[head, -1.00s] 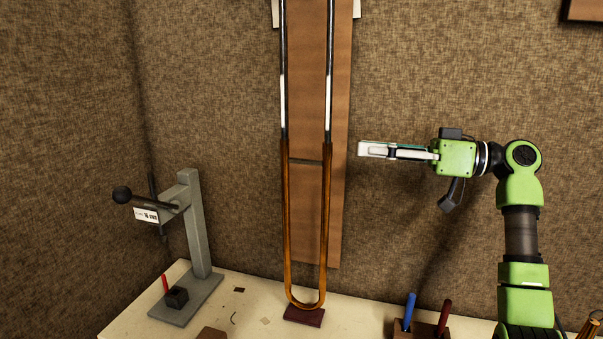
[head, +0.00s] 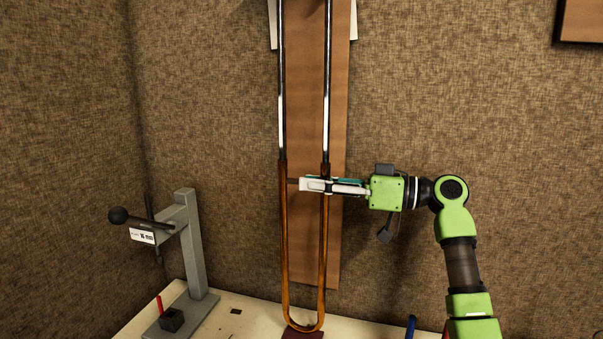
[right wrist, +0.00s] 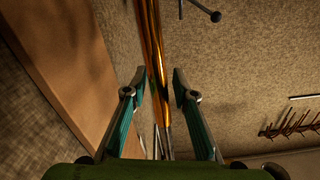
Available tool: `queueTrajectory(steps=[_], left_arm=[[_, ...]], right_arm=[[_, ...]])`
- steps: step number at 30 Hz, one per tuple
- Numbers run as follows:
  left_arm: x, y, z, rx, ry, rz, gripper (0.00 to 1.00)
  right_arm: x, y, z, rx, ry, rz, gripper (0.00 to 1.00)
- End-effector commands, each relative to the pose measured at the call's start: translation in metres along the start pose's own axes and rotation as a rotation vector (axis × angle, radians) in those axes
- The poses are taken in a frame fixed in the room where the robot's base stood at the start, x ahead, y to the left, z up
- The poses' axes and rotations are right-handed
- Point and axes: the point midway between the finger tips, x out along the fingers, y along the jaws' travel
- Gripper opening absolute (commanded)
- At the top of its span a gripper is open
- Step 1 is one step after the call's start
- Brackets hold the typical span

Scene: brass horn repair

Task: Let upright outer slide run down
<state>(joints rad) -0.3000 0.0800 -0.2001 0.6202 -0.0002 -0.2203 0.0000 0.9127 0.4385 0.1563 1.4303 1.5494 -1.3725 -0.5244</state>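The upright outer slide (head: 284,240) is a long brass U with its bow at the bottom, just at or above a dark red block (head: 302,334); I cannot tell if they touch. Silver inner tubes (head: 327,90) run up out of its two legs and leave the top of the head view. My right gripper (head: 318,185) is at the upper part of the slide's right leg, near the cross brace. In the right wrist view the brass tube (right wrist: 153,45) passes between the two fingers, which stand apart with small gaps. My left gripper is not in view.
A tall brown board (head: 336,130) stands behind the slide against the woven wall. A grey stand with a black-knobbed lever (head: 195,250) is on the bench at left. A blue-handled tool (head: 410,327) stands at the lower right. Bench space left of the slide is mostly clear.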

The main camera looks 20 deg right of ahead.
Motion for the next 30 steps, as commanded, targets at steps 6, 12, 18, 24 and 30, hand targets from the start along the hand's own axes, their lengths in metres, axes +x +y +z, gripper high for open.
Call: queueTrajectory(steps=[6,12,18,24,30], left_arm=[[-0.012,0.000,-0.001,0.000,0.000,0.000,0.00],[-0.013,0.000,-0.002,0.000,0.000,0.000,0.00],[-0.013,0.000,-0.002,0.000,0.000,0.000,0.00],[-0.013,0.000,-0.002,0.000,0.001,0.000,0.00],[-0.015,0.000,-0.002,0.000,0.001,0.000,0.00]], right_arm=[[0.026,0.000,-0.001,0.001,0.000,0.000,0.26],[0.032,0.000,0.000,0.000,0.000,0.001,0.26],[0.032,0.001,0.001,0.000,0.000,0.001,0.20],[0.031,0.000,0.000,0.000,0.000,0.001,0.00],[0.031,-0.001,-0.006,-0.002,0.000,0.001,0.00]])
